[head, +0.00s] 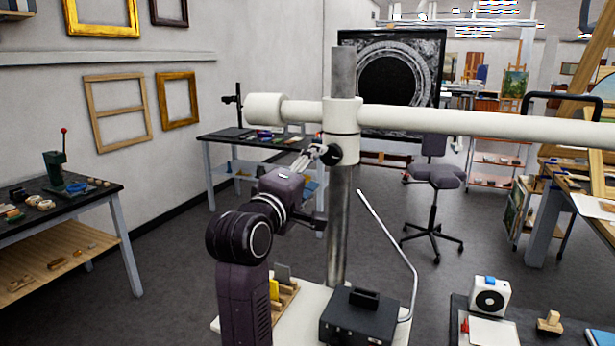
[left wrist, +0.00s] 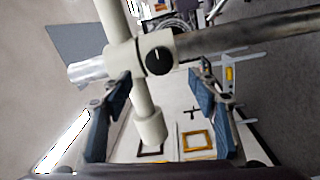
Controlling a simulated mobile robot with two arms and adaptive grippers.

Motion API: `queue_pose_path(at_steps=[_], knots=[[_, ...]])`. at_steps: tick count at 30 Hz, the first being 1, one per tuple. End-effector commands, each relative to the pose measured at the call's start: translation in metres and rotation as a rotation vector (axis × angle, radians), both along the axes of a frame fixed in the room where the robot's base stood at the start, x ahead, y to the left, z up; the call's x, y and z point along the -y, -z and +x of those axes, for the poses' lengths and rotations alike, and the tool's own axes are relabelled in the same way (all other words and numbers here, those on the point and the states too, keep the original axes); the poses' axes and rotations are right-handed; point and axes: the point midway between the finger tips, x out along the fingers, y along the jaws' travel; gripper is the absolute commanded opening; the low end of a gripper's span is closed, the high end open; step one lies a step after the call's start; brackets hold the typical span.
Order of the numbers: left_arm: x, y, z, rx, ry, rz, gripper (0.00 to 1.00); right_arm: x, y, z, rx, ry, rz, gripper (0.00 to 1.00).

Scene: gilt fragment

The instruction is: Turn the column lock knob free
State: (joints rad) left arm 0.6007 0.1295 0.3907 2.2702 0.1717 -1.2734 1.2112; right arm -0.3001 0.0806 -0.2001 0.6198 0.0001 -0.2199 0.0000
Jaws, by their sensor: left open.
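The column lock knob (head: 332,155) is a small black knob on the white collar (head: 342,118) of the grey metal column (head: 338,225). In the left wrist view the knob (left wrist: 159,61) is a round black disc with a short pale mark near its upper edge. My left gripper (head: 313,154) is at the knob's left in the head view. In the left wrist view its blue fingers (left wrist: 160,80) are spread wide, with the knob between and just beyond their tips. Neither finger clearly touches it. My right gripper is out of view.
A white horizontal arm (head: 470,121) runs through the collar, above my left gripper. A black box (head: 363,318) and a bent metal rod (head: 392,240) stand by the column's foot. A large dark screen (head: 425,85) is behind; open floor lies around the chair (head: 436,178).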

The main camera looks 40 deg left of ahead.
Motion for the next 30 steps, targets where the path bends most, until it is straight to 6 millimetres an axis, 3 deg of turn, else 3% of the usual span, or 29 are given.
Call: queue_pose_path(at_steps=[3, 9, 26, 29, 30], knots=[[0.004, 0.001, -0.018, 0.001, -0.001, -0.001, 0.54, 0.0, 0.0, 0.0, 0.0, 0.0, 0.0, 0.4], [0.007, 0.002, -0.031, -0.001, 0.0, -0.001, 0.54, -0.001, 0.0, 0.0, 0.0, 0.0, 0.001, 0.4], [0.007, 0.003, -0.031, -0.005, 0.0, 0.002, 0.54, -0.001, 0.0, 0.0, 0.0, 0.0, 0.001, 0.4], [0.013, 0.02, -0.029, -0.049, 0.007, 0.038, 0.54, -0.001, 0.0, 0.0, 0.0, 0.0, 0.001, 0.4], [0.018, 0.034, -0.028, -0.087, 0.014, 0.07, 0.54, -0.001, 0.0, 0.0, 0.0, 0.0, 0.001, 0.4]])
